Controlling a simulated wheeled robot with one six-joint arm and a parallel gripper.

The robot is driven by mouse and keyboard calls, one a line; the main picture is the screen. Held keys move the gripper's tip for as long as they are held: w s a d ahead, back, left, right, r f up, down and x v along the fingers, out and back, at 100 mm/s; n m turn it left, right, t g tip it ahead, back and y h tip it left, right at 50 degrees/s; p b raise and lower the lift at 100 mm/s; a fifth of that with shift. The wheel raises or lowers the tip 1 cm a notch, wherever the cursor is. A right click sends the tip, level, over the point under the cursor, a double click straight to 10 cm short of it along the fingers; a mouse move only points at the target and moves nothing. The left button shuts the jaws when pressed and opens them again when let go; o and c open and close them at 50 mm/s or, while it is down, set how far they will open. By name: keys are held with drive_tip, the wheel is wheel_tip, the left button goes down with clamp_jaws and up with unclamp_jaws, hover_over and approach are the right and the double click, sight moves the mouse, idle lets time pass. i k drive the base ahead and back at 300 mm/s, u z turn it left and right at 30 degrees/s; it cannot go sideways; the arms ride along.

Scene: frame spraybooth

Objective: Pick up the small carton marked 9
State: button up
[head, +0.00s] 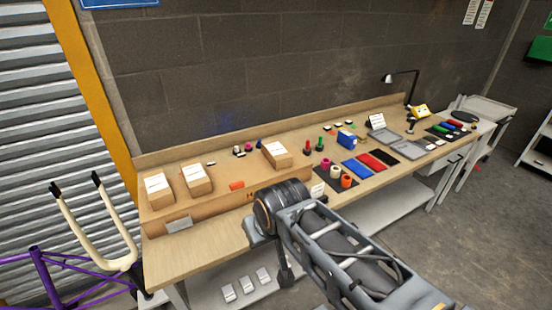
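Three small brown cartons with white labels stand on the left half of the workbench: a left carton (158,190), a middle carton (195,179) and a right carton (277,154). Their label marks are too small to read, so I cannot tell which is marked 9. My arm reaches in from the lower right, with a large dark joint in front of the bench. A dark part below this joint may belong to my gripper (284,271); its fingers cannot be made out. No carton is seen held.
The workbench (200,254) also bears tape rolls (335,171), coloured pads (370,163), a blue box (346,139) and a lamp (405,80). A purple stand with a pale fork (120,263) is at left. Floor is clear at right.

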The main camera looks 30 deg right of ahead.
sight(278, 158)
drive_tip(key=k, duration=0.6)
drive_tip(key=z, duration=0.6)
drive_tip(key=i, duration=1.4)
drive_tip(key=u, duration=0.4)
